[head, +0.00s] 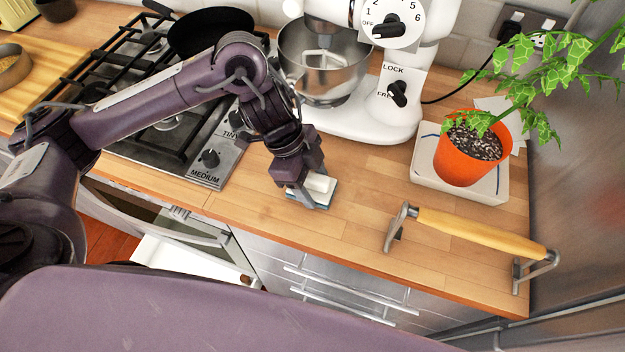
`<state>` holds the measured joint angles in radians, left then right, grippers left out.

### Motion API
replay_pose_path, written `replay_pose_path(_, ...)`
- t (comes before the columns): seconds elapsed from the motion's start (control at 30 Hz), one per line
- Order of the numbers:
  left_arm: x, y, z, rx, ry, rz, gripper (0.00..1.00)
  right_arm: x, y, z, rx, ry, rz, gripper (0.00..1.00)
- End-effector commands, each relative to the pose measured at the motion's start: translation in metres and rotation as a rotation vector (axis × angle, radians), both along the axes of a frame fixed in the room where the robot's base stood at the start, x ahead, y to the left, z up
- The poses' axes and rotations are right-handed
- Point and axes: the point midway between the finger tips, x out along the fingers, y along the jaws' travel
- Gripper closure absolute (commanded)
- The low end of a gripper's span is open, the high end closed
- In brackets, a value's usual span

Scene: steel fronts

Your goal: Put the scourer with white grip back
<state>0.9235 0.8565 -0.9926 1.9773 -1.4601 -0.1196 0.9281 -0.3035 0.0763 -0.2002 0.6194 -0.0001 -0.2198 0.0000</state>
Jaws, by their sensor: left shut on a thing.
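The scourer with white grip (319,186) is at the wooden counter in the middle of the head view, with its white top showing and a blue-grey edge below. My left gripper (308,190) is shut on it from above, and its fingers hide part of it. The scourer is at or very near the counter top (345,225); I cannot tell whether it touches. My right gripper is not in view.
A white stand mixer (365,125) with a steel bowl stands behind the gripper. The gas hob (170,120) with a black pan (210,32) is left. An orange plant pot (468,160) and a yellow-handled bar (480,232) are right. Bare counter lies between.

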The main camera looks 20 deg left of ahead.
Motion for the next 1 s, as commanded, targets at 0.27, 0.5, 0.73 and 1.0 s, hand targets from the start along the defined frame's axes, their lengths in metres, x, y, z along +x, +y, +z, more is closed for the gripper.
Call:
replay_pose_path(0.27, 0.000, 0.000, -0.001, 0.000, -0.001, 0.000, 0.64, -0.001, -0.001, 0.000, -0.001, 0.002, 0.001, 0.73)
replay_pose_path(0.5, 0.000, 0.000, -0.002, 0.000, -0.001, 0.000, 0.21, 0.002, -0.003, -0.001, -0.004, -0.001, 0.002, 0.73)
replay_pose_path(0.73, 0.000, 0.000, -0.002, 0.000, -0.001, 0.000, 0.21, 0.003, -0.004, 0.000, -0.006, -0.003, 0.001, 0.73)
replay_pose_path(1.0, 0.002, 0.009, 0.023, 0.002, -0.008, 0.001, 0.21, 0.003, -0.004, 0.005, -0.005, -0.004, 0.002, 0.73)
